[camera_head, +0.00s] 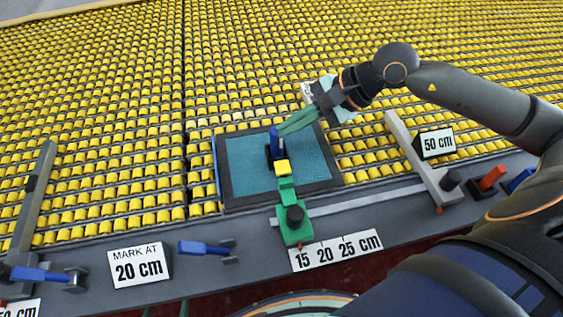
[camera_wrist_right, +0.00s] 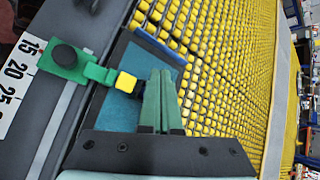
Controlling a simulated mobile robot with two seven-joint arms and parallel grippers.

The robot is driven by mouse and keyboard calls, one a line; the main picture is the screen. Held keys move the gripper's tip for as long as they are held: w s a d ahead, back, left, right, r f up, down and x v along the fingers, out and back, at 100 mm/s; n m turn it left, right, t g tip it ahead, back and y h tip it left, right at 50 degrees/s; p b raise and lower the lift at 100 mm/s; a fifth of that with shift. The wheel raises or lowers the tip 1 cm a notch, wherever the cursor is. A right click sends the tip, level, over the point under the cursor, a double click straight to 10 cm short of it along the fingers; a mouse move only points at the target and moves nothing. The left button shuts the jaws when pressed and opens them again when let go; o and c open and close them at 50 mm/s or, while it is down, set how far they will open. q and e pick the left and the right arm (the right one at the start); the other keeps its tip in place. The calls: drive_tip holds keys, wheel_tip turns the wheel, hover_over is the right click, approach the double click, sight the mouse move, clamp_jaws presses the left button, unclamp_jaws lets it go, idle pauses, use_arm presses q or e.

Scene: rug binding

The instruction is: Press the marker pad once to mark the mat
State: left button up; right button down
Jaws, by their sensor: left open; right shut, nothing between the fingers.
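The teal mat (camera_head: 247,160) with a dark border lies on the yellow roller bed, and it also shows in the wrist view (camera_wrist_right: 118,112). A green slider (camera_head: 288,232) with a black knob stands at the mat's near edge. Its arm reaches over the mat and ends in a yellow pad (camera_head: 282,167), also in the wrist view (camera_wrist_right: 126,83). My right gripper (camera_head: 281,131) is shut and empty above the mat's far part, beyond the yellow pad. A small blue upright piece (camera_head: 274,143) shows just below its fingertips; I cannot tell if they touch. My left gripper is not in view.
A sign (camera_head: 139,264) reads "MARK AT 20 cm". A scale (camera_head: 336,250) shows 15, 20 and 25 cm beside the slider. A grey bar (camera_head: 422,160) stands at the right near a 50 cm sign (camera_head: 436,143). Blue handles (camera_head: 203,248) line the front rail.

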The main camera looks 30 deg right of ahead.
sight(288, 165)
wheel_tip(288, 165, down, 8)
drive_tip(key=b, duration=0.4)
drive_tip(key=shift+f+b, duration=0.15)
drive_tip(key=shift+b, duration=0.15)
drive_tip(key=shift+f+b, duration=0.35)
drive_tip(key=shift+b, duration=0.05)
drive_tip(key=shift+r, duration=0.1)
idle(0.8)
idle(0.5)
drive_tip(key=shift+f+b, duration=0.45)
drive_tip(key=shift+b, duration=0.25)
